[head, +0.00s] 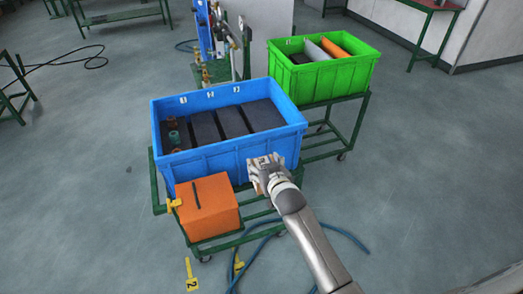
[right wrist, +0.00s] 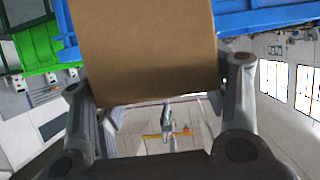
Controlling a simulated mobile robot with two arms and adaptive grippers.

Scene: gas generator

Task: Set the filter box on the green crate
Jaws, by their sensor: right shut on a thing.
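The green crate (head: 325,80) stands at the back right on a green cart; it holds several items, one orange and one grey. In the right wrist view, part of a green crate (right wrist: 38,48) shows at upper left. My right gripper (head: 264,168) is at the right front of the blue crate, well short of the green crate. In the right wrist view, my right gripper (right wrist: 158,75) is shut on a plain brown box (right wrist: 150,45), which I take as the filter box. In the head view that box is mostly hidden by the gripper. My left gripper is not in view.
A blue crate (head: 226,153) with dark dividers and small parts stands on the near cart. An orange slotted box (head: 207,207) sits in front of it. A blue hose (head: 335,228) lies on the floor. Open floor lies to the right.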

